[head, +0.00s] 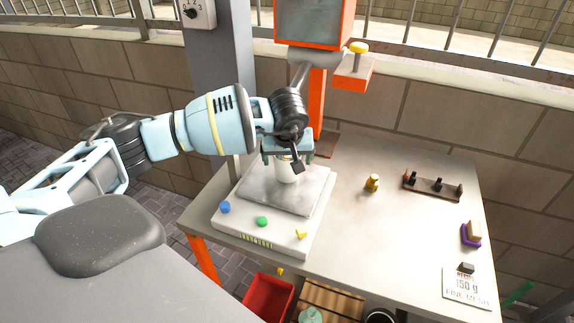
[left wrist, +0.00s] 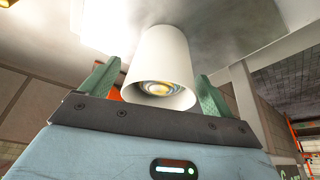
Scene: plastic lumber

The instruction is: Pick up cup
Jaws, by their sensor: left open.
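A white cup (head: 288,172) stands on the metal plate of a scale (head: 262,228) on the table. My left gripper (head: 288,160) is above and around the cup's upper part and hides some of it. In the left wrist view the white cup (left wrist: 160,70) lies between the two green fingers of my left gripper (left wrist: 155,88). The fingers are open, with a gap on each side of the cup. Something yellow and blue shows inside the cup's mouth. My right gripper is not in view.
The table (head: 350,215) is clear right of the scale except for a small brass weight (head: 372,183), a dark rack (head: 432,187), a purple and tan block (head: 471,233) and a label card (head: 466,286). An orange post machine (head: 317,100) stands behind. A red bin (head: 268,298) is below.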

